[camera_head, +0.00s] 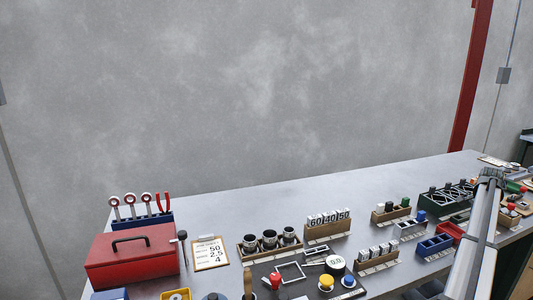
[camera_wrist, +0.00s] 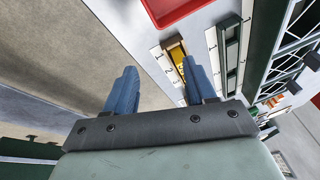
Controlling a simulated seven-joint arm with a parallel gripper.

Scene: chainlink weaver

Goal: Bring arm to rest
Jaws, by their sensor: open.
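My gripper (camera_wrist: 157,72) shows in the wrist view as two blue fingers on a dark bar. The fingers are apart, with nothing held between them. The right finger overlaps part of a small brown holder with a yellow piece (camera_wrist: 179,62) below. The left finger is over plain floor beyond the bench edge. In the head view my pale arm rises at the right side of the bench; my gripper cannot be made out there.
The grey bench (camera_head: 300,195) carries a red toolbox (camera_head: 131,255), a clipboard (camera_head: 209,253), black cups (camera_head: 269,239), a number-block holder (camera_head: 330,225) and blue bins (camera_head: 434,245). The wrist view shows a red tray (camera_wrist: 175,8) and a green rack (camera_wrist: 257,60) nearby. The bench's back strip is clear.

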